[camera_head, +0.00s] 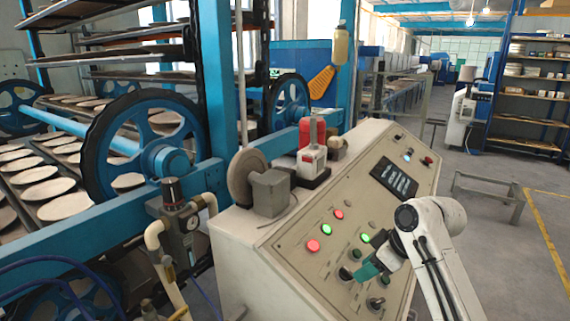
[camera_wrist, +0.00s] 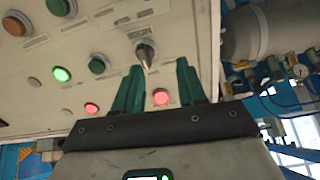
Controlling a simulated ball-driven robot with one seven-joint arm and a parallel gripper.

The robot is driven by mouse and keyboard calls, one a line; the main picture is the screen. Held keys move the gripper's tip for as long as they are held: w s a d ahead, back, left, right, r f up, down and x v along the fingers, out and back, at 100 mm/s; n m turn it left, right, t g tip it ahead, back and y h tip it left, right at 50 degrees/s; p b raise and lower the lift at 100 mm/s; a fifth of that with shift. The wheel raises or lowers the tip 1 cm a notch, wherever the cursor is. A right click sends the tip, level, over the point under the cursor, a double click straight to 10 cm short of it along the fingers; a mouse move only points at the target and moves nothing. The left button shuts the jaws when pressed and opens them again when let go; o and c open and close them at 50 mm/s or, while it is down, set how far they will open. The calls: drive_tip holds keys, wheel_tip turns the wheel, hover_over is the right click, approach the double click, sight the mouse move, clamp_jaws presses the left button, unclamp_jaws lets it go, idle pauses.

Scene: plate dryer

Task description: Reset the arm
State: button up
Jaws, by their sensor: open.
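My arm reaches in from the lower right in the camera_head view. My gripper (camera_head: 364,270), with green fingers, is just over the lower right part of the sloping control panel (camera_head: 330,215). A rotary knob (camera_wrist: 145,50) shows just beyond the fingertips. A lit red button (camera_wrist: 160,96) shows between the fingers. I cannot tell whether the fingers touch the panel.
The panel carries lit red (camera_head: 313,246) and green (camera_head: 365,238) buttons and a dark display (camera_head: 393,179). A blue plate dryer with a large wheel (camera_head: 140,150) stands at the left. A low metal frame (camera_head: 488,196) stands at the right on otherwise open floor.

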drive_tip(key=shift+m, duration=0.8)
drive_tip(key=s+a+f, duration=0.1)
drive_tip(key=f, duration=0.1)
drive_tip(key=s+a+f, duration=0.1)
drive_tip(key=s, duration=0.1)
drive_tip(key=s+a+f, duration=0.1)
drive_tip(key=f, duration=0.1)
drive_tip(key=shift+s+f, duration=0.35)
drive_tip(key=shift+s, duration=0.05)
drive_tip(key=s+d+f+m+g+h, duration=0.1)
drive_tip(key=s+d+f+m, duration=0.2)
drive_tip(key=s, duration=1)
drive_tip(key=s+d+f+m+g+h, duration=0.1)
drive_tip(key=s+d+f+m+h, duration=0.1)
drive_tip(key=s+f, duration=0.5)
drive_tip(key=s+d+f+m+g+h, duration=0.1)
drive_tip(key=s+d+f+m+h, duration=0.1)
drive_tip(key=s, duration=1.7)
wheel_tip(320, 180, down, 3)
drive_tip(key=shift+s+d+f+m, duration=0.1)
drive_tip(key=shift+s+d+m, duration=0.05)
drive_tip(key=shift+d+m, duration=0.8)
